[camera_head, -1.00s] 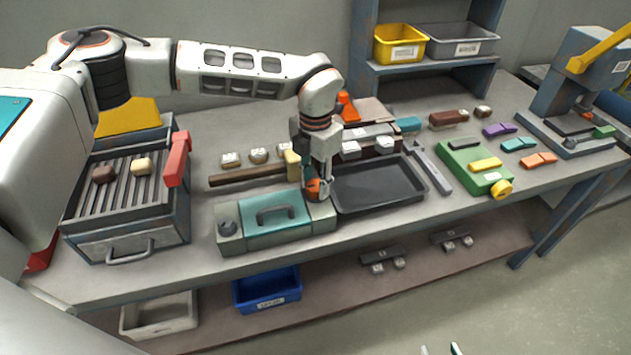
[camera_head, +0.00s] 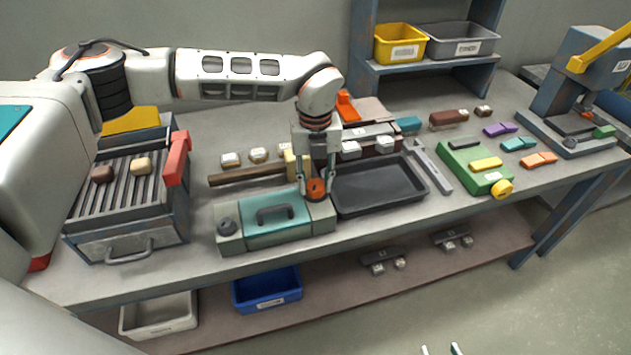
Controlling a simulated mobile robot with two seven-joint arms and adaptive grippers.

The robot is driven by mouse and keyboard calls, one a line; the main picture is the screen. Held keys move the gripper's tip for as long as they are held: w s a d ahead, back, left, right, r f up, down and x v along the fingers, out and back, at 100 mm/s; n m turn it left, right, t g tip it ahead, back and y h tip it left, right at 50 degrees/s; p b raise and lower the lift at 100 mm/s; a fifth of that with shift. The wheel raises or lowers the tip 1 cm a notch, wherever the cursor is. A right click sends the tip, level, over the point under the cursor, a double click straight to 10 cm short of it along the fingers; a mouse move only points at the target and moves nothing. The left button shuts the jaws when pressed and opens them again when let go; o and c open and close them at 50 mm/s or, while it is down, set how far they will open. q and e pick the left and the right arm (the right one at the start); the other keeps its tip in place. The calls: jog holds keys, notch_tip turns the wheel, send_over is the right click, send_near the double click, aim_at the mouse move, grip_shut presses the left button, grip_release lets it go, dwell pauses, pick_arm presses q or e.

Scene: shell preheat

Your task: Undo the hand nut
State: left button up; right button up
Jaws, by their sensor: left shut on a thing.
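The orange hand nut (camera_head: 317,189) sits on the right end of a grey-green box (camera_head: 278,243) with a teal lid and handle. My left gripper (camera_head: 316,196) points down over that end. Its fingers are shut on the nut from the left and right, and the nut's orange top shows between them.
A black tray (camera_head: 378,207) lies just right of the box. A wooden-handled hammer (camera_head: 245,175) lies behind it. A grill box (camera_head: 125,239) with a red handle stands to the left. A green device (camera_head: 480,171) is farther right. The bench's front strip is clear.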

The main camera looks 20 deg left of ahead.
pick_arm(q)
jog(key=n, duration=0.4)
jog(key=shift+r, duration=0.1)
jog(key=shift+w+n, duration=0.1)
jog(key=shift+n, duration=1.2)
jog(key=o, duration=1.1)
jog(key=shift+r, duration=0.1)
